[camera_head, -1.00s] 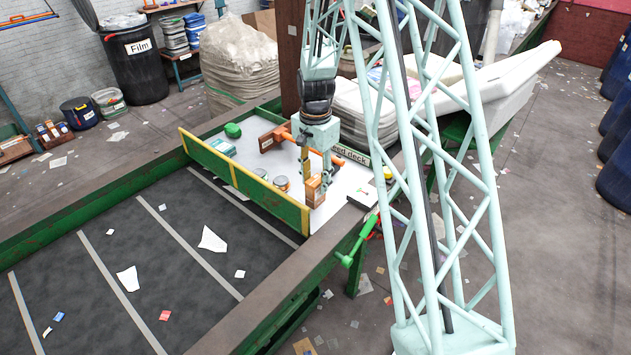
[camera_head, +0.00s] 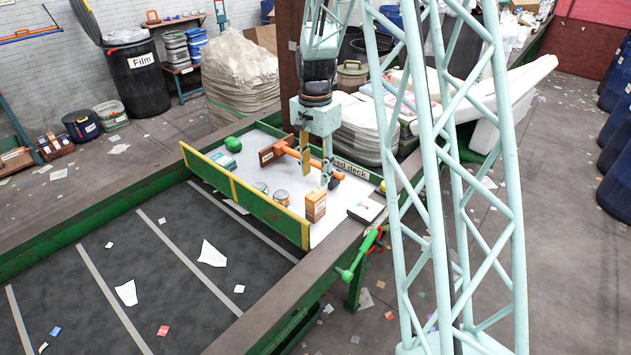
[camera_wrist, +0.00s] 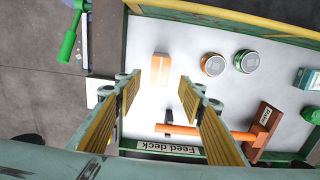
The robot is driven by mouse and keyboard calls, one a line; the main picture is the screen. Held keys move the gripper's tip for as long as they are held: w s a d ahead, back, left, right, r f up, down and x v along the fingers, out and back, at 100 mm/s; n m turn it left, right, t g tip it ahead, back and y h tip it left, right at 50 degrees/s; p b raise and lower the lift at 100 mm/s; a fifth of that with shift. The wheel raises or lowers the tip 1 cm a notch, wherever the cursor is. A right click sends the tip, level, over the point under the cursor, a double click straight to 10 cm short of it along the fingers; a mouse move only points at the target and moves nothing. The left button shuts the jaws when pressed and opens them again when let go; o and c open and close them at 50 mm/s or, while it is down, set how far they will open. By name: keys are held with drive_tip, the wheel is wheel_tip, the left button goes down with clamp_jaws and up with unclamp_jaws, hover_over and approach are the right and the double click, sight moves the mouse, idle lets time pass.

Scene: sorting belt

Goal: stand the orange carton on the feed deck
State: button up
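The orange carton (camera_head: 315,206) stands upright on the white feed deck (camera_head: 340,205), near the end of the yellow-edged green barrier. It also shows from above in the wrist view (camera_wrist: 160,68), beyond my fingertips. My gripper (camera_head: 316,168) is open and empty, above the deck and apart from the carton, pointing down. In the wrist view its two ribbed yellow finger pads (camera_wrist: 160,88) are spread with bare deck showing between them. The "Feed deck" label (camera_wrist: 182,149) is at the deck's edge.
A brown block (camera_head: 271,153) with an orange bar lies on the deck close to my gripper. Two cans (camera_wrist: 213,64) (camera_wrist: 247,61) stand beside the carton. A teal box (camera_wrist: 307,78) is farther off. The green barrier (camera_head: 245,195) separates the deck from the dark belt.

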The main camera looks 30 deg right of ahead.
drive_tip(key=shift+r, duration=1.35)
drive_tip(key=s+a+r+n+t, duration=0.1)
drive_tip(key=s+a+r+n, duration=0.4)
drive_tip(key=s+r, duration=0.5)
drive_tip(key=s+a+r+n+t, duration=0.1)
drive_tip(key=s+a+r+n, duration=0.1)
drive_tip(key=s+a+r, duration=0.8)
drive_tip(key=s+a+r+n, duration=0.1)
drive_tip(key=s+r+n, duration=0.1)
drive_tip(key=s, duration=0.5)
drive_tip(key=s+a+r+n+t, duration=0.1)
drive_tip(key=s+a+r+n, duration=0.1)
drive_tip(key=s, duration=0.5)
drive_tip(key=s+a+r+n, duration=0.1)
drive_tip(key=s+n, duration=0.2)
drive_tip(key=s, duration=0.5)
drive_tip(key=shift+a+r+t, duration=0.4)
